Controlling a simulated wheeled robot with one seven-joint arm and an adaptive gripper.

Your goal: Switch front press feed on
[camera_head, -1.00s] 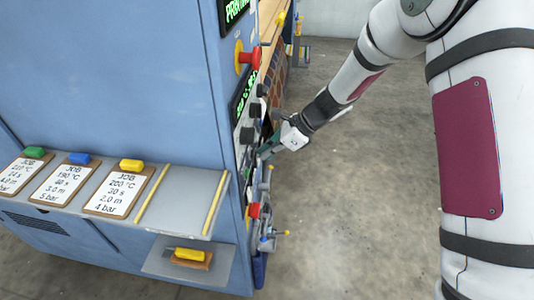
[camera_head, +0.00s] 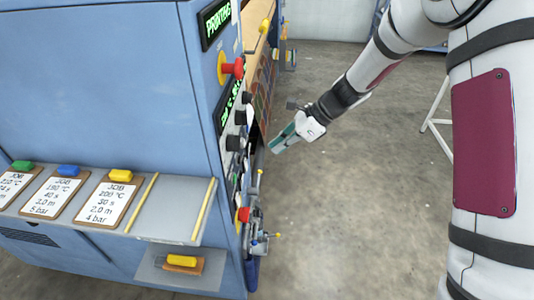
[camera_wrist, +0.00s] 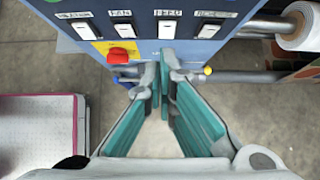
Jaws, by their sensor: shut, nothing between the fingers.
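The blue press's control panel fills the top of the wrist view (camera_wrist: 145,40). It carries a row of white rocker switches under small labels. The third label appears to read FEED, with the feed switch (camera_wrist: 167,29) below it; I cannot tell which way the rocker is tilted. My gripper (camera_wrist: 160,72) is shut and empty, with its fingertips below the switch row in the picture. In the head view my gripper (camera_head: 277,146) hangs in the air to the right of the panel, apart from it. The panel face is seen edge-on there.
A red knob (camera_wrist: 123,56) on a yellow plate sits below the switches. Rods with yellow and blue ends (camera_head: 262,238) stick out of the machine's lower side. A white roll (camera_wrist: 298,25) is at the upper right. A shelf with job cards (camera_head: 140,225) is left.

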